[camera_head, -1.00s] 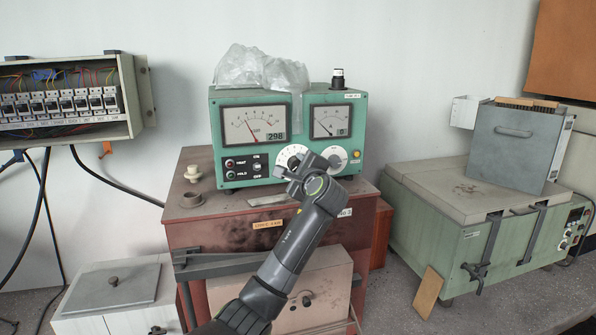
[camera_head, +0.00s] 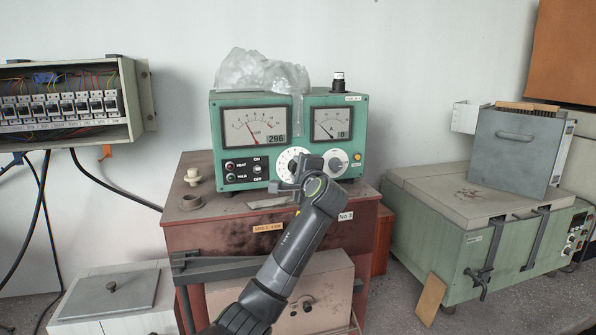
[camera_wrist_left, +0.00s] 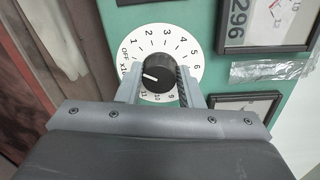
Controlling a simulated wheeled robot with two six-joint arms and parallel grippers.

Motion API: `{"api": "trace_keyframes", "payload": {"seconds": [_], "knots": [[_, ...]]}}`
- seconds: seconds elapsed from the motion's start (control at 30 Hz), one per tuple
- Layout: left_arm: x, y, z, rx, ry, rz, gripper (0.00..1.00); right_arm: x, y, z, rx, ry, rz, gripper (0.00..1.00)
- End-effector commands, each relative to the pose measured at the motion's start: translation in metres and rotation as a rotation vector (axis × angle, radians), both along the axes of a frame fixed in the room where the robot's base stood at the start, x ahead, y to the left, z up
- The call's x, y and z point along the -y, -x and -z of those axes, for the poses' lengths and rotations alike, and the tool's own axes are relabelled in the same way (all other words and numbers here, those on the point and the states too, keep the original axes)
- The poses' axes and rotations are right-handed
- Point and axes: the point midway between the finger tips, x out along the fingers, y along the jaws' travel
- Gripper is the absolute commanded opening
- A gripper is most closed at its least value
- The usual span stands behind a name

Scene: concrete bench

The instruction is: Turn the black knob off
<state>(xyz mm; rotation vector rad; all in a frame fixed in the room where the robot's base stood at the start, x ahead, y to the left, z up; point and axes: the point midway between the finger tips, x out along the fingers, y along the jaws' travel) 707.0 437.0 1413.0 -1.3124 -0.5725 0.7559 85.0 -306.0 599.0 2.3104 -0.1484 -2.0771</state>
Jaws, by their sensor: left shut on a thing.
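The black knob (camera_wrist_left: 156,72) sits at the centre of a white numbered dial (camera_wrist_left: 177,42) on the green instrument's front. In the wrist view its white pointer line points left, towards the marks just below OFF; the left finger hides part of the scale there. My left gripper (camera_wrist_left: 159,88) has one finger on each side of the knob and is shut on it. In the head view, my left gripper (camera_head: 304,174) is in front of the dial (camera_head: 286,160) and hides most of the knob. My right gripper is not in view.
The green instrument (camera_head: 232,180) stands on a rusty red cabinet (camera_head: 215,238), with plastic wrap (camera_head: 262,75) on top. A second white dial (camera_head: 336,162) is close right of my gripper. A green chest (camera_head: 430,230) stands right, and an open breaker box (camera_head: 65,140) hangs left.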

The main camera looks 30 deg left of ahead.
Motion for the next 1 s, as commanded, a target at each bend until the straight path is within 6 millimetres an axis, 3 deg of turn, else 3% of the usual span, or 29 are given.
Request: {"api": "trace_keyframes", "payload": {"seconds": [0.13,0.17,0.3,0.67,0.87,1.0], "knots": [[0.0,0.0,0.002,-0.003,0.004,-0.001,0.11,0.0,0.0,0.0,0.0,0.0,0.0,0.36],[0.0,0.0,0.002,-0.003,0.004,-0.001,0.36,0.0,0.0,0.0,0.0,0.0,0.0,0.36],[0.0,0.0,0.002,-0.003,0.003,-0.001,0.54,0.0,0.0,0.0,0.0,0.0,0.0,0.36],[0.003,0.002,0.001,0.0,0.0,0.001,0.55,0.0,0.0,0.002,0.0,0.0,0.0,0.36],[0.022,0.017,0.003,0.003,0.002,0.003,0.55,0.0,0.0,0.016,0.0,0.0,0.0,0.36],[0.046,0.037,0.003,0.005,0.004,0.005,0.55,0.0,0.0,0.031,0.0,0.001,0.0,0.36]]}}
